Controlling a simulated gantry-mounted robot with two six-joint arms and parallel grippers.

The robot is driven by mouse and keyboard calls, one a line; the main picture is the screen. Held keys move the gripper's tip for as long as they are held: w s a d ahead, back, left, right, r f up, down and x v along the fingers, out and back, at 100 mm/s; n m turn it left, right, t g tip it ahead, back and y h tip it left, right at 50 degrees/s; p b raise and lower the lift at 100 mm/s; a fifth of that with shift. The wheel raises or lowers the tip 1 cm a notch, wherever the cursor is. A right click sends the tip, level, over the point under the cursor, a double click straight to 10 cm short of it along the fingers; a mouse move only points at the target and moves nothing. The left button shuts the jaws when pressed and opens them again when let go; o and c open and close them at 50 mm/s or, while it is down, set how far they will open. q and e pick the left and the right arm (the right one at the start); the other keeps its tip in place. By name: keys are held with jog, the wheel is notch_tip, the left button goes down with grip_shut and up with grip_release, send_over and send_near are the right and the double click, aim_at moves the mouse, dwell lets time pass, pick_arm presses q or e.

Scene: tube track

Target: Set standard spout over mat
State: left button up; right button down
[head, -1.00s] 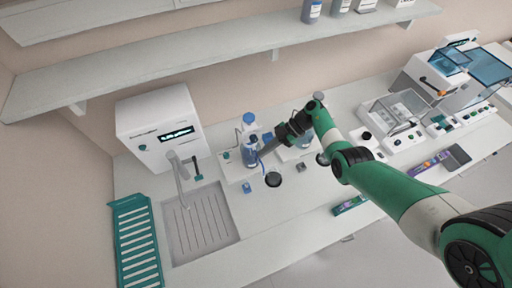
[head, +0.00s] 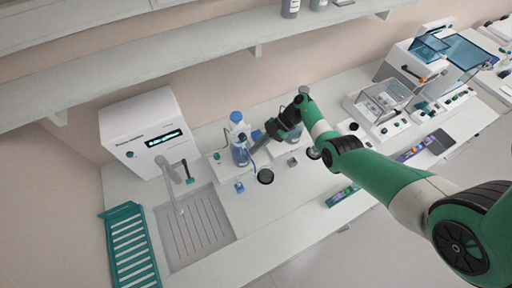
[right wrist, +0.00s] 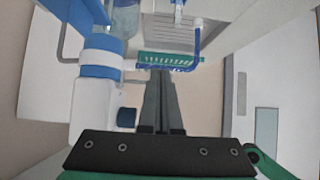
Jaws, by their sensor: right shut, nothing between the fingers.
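A bottle with a blue-and-white dispenser head (head: 237,120) stands upright on a white base at the back of the bench. Its blue tube spout shows in the right wrist view (right wrist: 189,62), curving to a white tip. A round black disc (head: 265,176), likely the mat, lies on the bench in front of the bottle. My right gripper (head: 257,143) is shut and empty, close beside the dispenser on its right. In the right wrist view its fingers (right wrist: 158,75) overlap the spout's line; I cannot tell whether they touch it. My left gripper is not in view.
A second bottle (head: 293,134) stands partly behind my right gripper, with another black disc (head: 314,153) in front. A white water unit (head: 146,133), a sink (head: 192,226) and a teal rack (head: 130,248) are left.

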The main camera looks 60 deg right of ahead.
dwell(0.6)
jog(key=shift+w+a, duration=0.35)
jog(key=shift+w, duration=0.35)
jog(key=v, duration=1.1)
jog(key=shift+s+d, duration=0.15)
jog(key=shift+d, duration=0.1)
jog(key=shift+r, duration=0.15)
